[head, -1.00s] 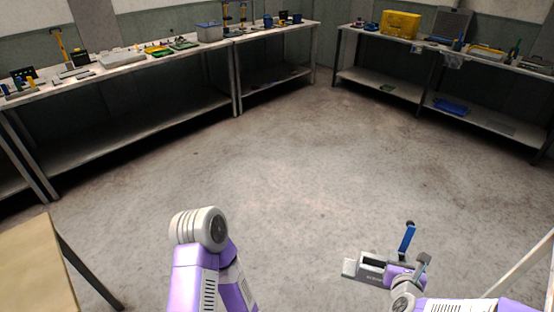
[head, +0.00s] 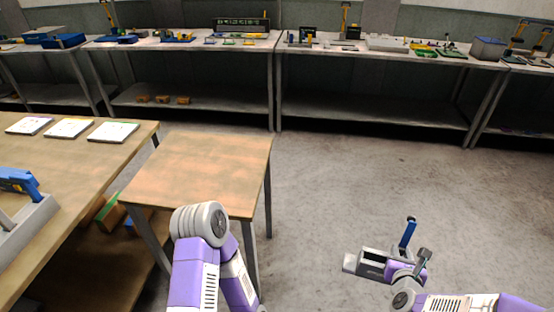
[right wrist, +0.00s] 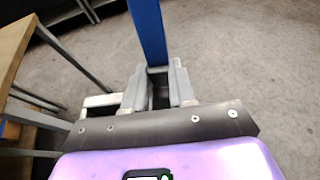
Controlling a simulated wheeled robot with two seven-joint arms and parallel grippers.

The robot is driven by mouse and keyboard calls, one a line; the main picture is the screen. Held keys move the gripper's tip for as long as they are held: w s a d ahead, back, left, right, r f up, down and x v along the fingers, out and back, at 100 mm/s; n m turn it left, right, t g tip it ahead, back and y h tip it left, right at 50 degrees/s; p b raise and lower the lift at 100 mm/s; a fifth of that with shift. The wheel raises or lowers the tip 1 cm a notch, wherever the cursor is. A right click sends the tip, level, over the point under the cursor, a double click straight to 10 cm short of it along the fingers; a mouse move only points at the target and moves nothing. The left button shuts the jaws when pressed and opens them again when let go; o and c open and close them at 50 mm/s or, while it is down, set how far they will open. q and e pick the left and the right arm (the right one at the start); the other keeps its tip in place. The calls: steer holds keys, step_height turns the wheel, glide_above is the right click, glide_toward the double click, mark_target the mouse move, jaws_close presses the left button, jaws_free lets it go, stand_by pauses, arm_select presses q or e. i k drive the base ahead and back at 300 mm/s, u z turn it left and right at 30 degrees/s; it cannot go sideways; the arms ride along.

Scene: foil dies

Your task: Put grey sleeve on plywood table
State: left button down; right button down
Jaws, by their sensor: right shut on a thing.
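The plywood table (head: 205,165) is the small bare wooden table left of centre in the head view. My right gripper (head: 393,264) is at the lower right, over open floor and apart from the table. It is shut on a blue bar (head: 407,233) that sticks up from it. In the right wrist view the blue bar (right wrist: 149,30) runs out from between the grey fingers (right wrist: 157,88). I cannot tell whether the bar belongs to the grey sleeve; no separate sleeve is clearly seen. My left arm shows at the bottom, its gripper out of view.
A longer wooden table (head: 70,165) at the left carries white cards (head: 68,128) and a blue and grey tool (head: 20,184). Long benches (head: 375,55) with tools line the back wall.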

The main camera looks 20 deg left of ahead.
mark_target(206, 172)
steer(key=u, duration=1.85)
